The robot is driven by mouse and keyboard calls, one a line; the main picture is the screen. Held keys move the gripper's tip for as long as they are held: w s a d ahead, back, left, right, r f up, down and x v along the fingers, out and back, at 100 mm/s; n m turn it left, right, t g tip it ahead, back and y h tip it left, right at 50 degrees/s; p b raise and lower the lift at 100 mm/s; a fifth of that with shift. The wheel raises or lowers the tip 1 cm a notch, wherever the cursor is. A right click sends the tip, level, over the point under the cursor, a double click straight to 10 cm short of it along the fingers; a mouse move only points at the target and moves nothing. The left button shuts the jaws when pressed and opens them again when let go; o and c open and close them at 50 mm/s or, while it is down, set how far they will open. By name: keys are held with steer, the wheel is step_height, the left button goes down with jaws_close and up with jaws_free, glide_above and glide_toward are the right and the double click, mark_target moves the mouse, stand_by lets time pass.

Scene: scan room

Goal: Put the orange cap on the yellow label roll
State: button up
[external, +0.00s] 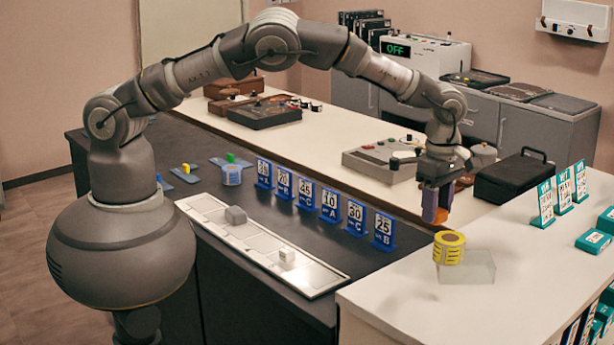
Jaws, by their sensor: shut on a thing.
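My gripper (437,218) points down just above and slightly left of the roll. It is shut on a small orange thing (441,216), which looks like the orange cap. The fingers hide most of it. A small gap shows between the fingertips and the roll.
Several blue number cards (330,207) stand in a row on the dark counter, left of my gripper. A white tray (215,217) with grey and white blocks lies in front. A black case (515,178) and teal-edged cards (545,203) stand at right. The white counter before the roll is clear.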

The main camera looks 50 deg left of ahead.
mark_target(450, 238)
steer(key=shift+w+d+f, duration=0.15)
steer(key=shift+w+d, duration=1.1)
steer(key=shift+w, duration=0.05)
step_height(450, 238, down, 4)
steer(key=shift+r+b, duration=0.15)
steer(key=shift+b, duration=0.2)
steer(key=shift+r, duration=0.1)
steer(key=o, duration=1)
